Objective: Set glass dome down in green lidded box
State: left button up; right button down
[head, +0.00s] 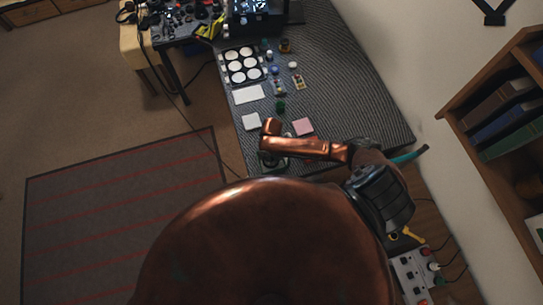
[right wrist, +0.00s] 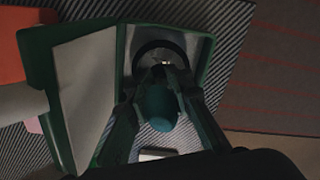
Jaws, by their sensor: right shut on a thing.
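The green lidded box (right wrist: 207,62) stands open in the right wrist view, with a pale lining and its lid (right wrist: 82,88) swung out to the left. My right gripper (right wrist: 160,74) points down into the box's opening and is shut on the glass dome (right wrist: 161,58). The dome shows as a clear, shiny piece by a dark round rim at the box's far end. The fingers hide part of it, and I cannot tell whether it touches the floor. My left gripper is not in view.
A small pale block (right wrist: 158,155) shows at the box's near end. Orange (right wrist: 30,55) and white (right wrist: 20,102) things lie left of the lid. On the striped mat (head: 345,95) are a pink pad (head: 303,126), white pads and a tray of white discs (head: 243,65). The mat's right side is clear.

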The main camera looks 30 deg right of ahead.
jog(key=shift+f, duration=0.6)
dwell(0.8)
jog(key=shift+f, duration=0.1)
dwell(1.8)
jog(key=shift+p, duration=0.3)
jog(key=shift+r+p, duration=2.75)
jog(key=shift+p, duration=0.05)
jog(key=shift+r+p, duration=0.65)
jog(key=shift+r, duration=1.65)
